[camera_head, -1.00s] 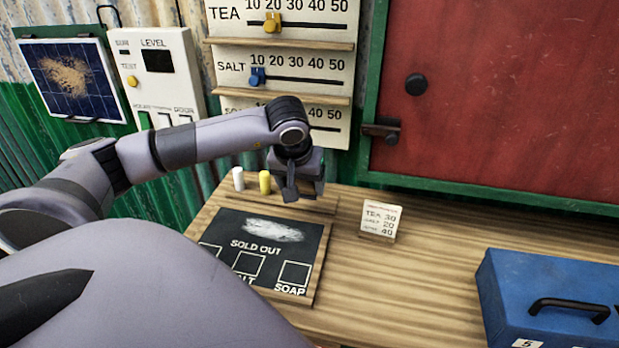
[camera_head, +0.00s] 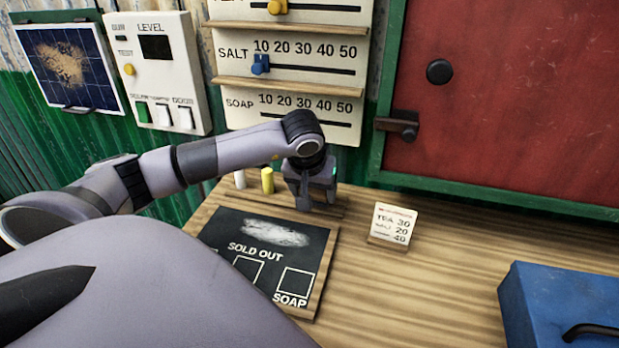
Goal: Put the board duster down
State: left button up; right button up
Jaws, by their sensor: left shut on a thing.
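My left gripper (camera_head: 316,200) is low at the back of the wooden counter, right of the yellow chalk (camera_head: 267,180) and behind the blackboard's (camera_head: 318,244) top right corner. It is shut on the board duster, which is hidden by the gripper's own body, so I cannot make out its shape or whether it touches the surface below. The blackboard lies on the counter with a white smear above the words SOLD OUT and has boxes below. My right gripper is not in view.
A white chalk (camera_head: 240,179) stands beside the yellow one. A small price card (camera_head: 392,223) stands to the right of the gripper. A blue box (camera_head: 560,300) is at the front right. The wooden counter (camera_head: 430,290) between them is clear. Slider boards (camera_head: 290,70) hang behind.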

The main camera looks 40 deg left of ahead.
pick_arm(q)
jog(key=shift+w+a+f, duration=0.2)
jog(key=shift+w+f, duration=0.05)
jog(key=shift+f, duration=0.1)
jog(key=shift+d+f, duration=0.1)
jog(key=o, duration=0.9)
jog(key=shift+o, duration=0.2)
jog(key=shift+r, duration=0.35)
jog(key=v, duration=1.1)
jog(key=shift+s+r, duration=0.25)
jog(key=shift+r, duration=0.05)
